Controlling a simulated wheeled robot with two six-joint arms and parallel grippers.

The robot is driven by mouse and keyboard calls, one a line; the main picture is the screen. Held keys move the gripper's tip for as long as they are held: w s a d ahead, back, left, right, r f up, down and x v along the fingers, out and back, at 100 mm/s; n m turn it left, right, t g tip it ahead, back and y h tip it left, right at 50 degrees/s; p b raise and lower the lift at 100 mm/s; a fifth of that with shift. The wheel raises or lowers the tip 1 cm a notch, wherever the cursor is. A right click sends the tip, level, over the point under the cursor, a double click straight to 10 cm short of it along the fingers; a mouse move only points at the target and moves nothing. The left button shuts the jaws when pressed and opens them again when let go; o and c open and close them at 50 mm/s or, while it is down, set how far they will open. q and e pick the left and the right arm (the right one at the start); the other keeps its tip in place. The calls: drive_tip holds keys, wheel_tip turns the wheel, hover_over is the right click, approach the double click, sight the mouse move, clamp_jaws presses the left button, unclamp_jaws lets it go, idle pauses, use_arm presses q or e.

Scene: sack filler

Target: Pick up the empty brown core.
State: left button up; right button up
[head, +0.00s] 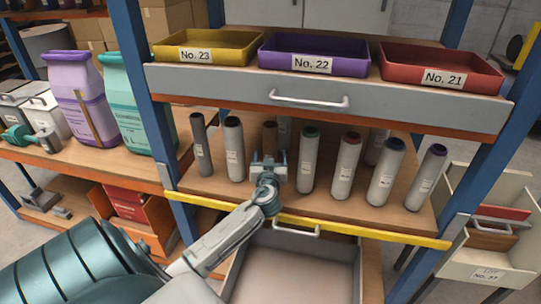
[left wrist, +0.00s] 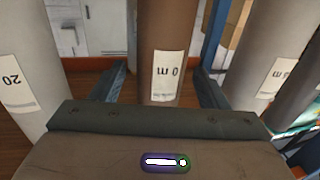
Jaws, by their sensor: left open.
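The brown core (head: 270,133) stands upright on the wooden shelf, in the row of grey rolls. Its lower part is hidden behind my left gripper (head: 268,163) in the head view. In the left wrist view the brown core (left wrist: 167,30) has a white label reading "0 m", seen upside down. The open fingers of my left gripper (left wrist: 160,88) show one on each side of the core, with visible gaps. I cannot tell how deep the core sits between them. My right gripper is not in view.
A grey roll (head: 234,150) stands left of the core and another grey roll (head: 309,162) right of it, both close to the gripper. A drawer front (head: 320,95) hangs above, and a yellow shelf edge (head: 340,233) runs in front.

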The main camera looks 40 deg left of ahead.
use_arm(q)
drive_tip(key=shift+p+x, duration=0.35)
drive_tip(key=shift+x, duration=1.5)
drive_tip(key=c, duration=1.1)
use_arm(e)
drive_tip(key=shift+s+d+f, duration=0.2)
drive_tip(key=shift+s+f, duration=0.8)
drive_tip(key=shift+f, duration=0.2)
use_arm(q)
drive_tip(key=shift+o, duration=0.2)
drive_tip(key=shift+r, duration=0.1)
